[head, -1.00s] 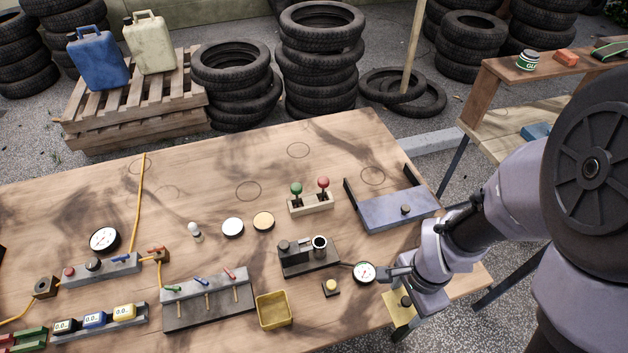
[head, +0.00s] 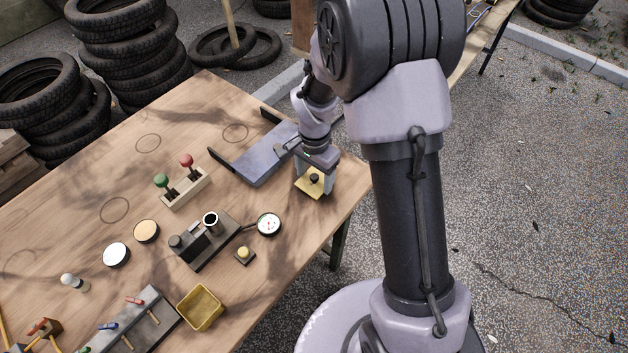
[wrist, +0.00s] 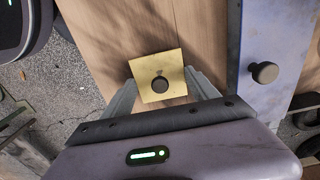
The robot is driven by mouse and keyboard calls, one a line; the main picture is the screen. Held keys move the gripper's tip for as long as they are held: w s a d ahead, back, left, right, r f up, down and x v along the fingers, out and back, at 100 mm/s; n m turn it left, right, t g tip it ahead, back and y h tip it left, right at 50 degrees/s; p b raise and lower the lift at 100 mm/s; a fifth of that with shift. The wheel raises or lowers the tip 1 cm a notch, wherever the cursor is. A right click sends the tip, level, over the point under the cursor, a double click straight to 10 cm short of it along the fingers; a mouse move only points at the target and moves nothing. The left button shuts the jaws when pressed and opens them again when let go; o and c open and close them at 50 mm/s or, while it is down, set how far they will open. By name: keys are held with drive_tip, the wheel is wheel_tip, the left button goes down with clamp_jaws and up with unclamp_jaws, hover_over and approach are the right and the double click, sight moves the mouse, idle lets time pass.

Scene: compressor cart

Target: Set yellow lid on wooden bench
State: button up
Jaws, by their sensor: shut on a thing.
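The yellow lid (head: 313,190), a square plate with a dark round knob, is between the fingers of my gripper (head: 314,178), near the right end of the wooden bench (head: 75,215). In the wrist view my gripper (wrist: 160,80) has a finger at each side of the lid (wrist: 155,65) and is shut on it. The knob stands up between the fingers. Bench wood (wrist: 135,25) shows behind the lid. I cannot tell whether the lid touches the bench or hangs just above it.
A blue-grey tray (head: 262,158) with raised ends is close to the lid; its knob (wrist: 264,72) shows in the wrist view. A dial gauge (head: 268,223), a yellow button (head: 244,254) and a yellow bin (head: 201,307) are nearer. The bench edge is close on the right.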

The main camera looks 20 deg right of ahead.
drive_tip(key=shift+f, duration=0.25)
drive_tip(key=shift+f, duration=0.2)
drive_tip(key=o, duration=1.3)
drive_tip(key=shift+o, duration=0.2)
drive_tip(key=shift+r, duration=0.1)
